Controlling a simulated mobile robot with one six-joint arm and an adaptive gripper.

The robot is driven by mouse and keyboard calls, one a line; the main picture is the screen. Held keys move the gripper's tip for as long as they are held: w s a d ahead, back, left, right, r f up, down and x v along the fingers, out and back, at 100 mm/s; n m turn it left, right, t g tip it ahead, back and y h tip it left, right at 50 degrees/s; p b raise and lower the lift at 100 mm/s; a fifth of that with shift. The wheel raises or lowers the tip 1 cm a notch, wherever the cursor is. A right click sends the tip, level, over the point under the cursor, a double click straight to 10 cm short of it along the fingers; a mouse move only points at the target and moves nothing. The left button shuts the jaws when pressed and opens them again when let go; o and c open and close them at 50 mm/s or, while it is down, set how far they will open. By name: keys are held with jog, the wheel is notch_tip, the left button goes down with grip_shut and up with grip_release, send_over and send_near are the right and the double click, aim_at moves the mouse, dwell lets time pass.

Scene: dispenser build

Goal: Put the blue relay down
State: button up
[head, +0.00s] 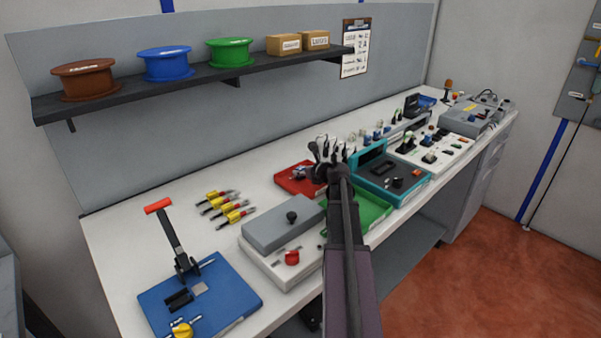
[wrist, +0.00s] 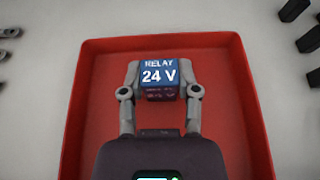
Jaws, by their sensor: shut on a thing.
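The blue relay (wrist: 160,76), a small block marked "RELAY 24 V", is between the two fingers of my gripper (wrist: 160,82) in the wrist view. The fingers press on its left and right sides. Below it in that view is a red tray (wrist: 218,50) with raised walls, otherwise bare where I can see it. I cannot tell whether the relay touches the tray floor. In the head view my gripper (head: 322,170) is over the right part of the red tray (head: 292,181), and the arm hides some of it.
A green tray (head: 366,210) and a teal station (head: 408,188) lie right of my gripper. A grey box (head: 284,224) on a white base is in front. Yellow-handled tools (head: 222,204) lie left. Bare white bench lies behind the red tray.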

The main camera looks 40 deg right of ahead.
jog(key=o, duration=1)
jog(key=shift+r+p, duration=0.2)
jog(key=shift+p, duration=0.1)
jog(key=p+v, duration=0.4)
jog(key=v, duration=0.8)
jog(key=shift+f, duration=0.1)
